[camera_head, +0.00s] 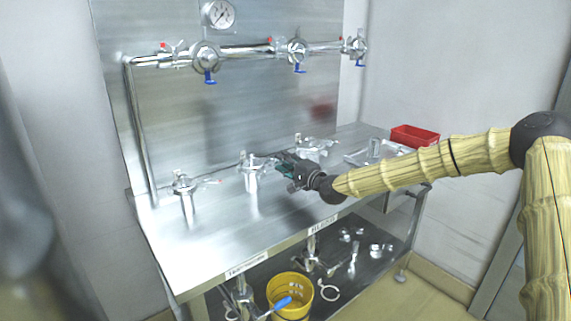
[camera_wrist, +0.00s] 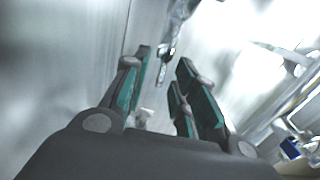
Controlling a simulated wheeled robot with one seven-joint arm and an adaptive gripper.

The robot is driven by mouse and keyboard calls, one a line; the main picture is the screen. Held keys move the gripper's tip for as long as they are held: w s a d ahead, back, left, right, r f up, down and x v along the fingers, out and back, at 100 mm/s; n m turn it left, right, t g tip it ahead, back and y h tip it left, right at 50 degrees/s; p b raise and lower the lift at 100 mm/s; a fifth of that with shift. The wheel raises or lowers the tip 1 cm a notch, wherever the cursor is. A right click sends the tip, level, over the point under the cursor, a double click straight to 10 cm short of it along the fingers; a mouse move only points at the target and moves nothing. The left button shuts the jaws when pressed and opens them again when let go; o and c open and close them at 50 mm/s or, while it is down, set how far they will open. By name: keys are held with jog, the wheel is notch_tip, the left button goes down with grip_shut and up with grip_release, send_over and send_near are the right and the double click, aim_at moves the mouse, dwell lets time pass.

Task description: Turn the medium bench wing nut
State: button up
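Three shiny metal clamp fittings stand in a row on the steel bench (camera_head: 225,235): a left one (camera_head: 186,186), a middle one (camera_head: 251,172) and a right one (camera_head: 313,145). My gripper (camera_head: 281,162) is just right of the middle fitting, its dark and green fingers pointing toward it. In the wrist view my gripper (camera_wrist: 164,62) has its fingers apart, with a clear gap between them. A thin metal part (camera_wrist: 167,48) shows beyond and between the fingertips, blurred; I cannot tell whether it is the wing nut. No contact is visible.
A pipe with valves and blue handles (camera_head: 209,77) and a pressure gauge (camera_head: 218,14) is on the back panel. A red bin (camera_head: 414,136) sits at the bench's right end. A yellow bucket (camera_head: 290,299) and loose fittings are on the lower shelf. The bench front is clear.

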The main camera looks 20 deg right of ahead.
jog(key=v, duration=1.2)
dwell(0.3)
